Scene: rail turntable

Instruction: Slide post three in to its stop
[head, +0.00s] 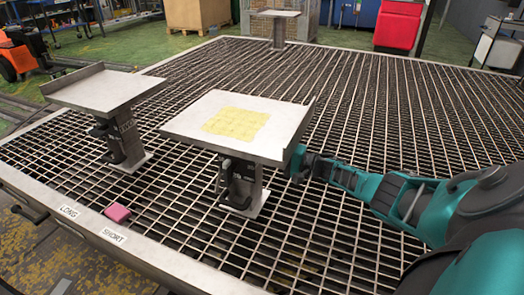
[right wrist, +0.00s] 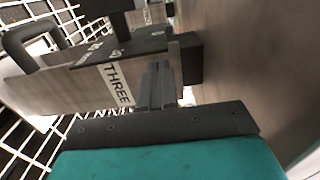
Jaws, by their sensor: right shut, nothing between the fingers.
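Post three (head: 243,180) stands upright on the grating in the head view, under a flat tray top (head: 190,122) with a yellow patch. Its label "THREE" shows on the post's side (right wrist: 117,84) in the right wrist view, where a grey loop handle (right wrist: 22,50) sticks out at the left. My right gripper (head: 299,165) is at the right side of this post, just below the tray's raised lip. In the right wrist view the gripper's fingers (right wrist: 157,84) are together and empty, close to a dark block (right wrist: 191,58) on the post; contact cannot be told. My left gripper is out of view.
Another post (head: 122,140) with a tray top (head: 104,90) stands to the left, and a third (head: 279,30) at the back. The grating (head: 400,110) at the right is clear.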

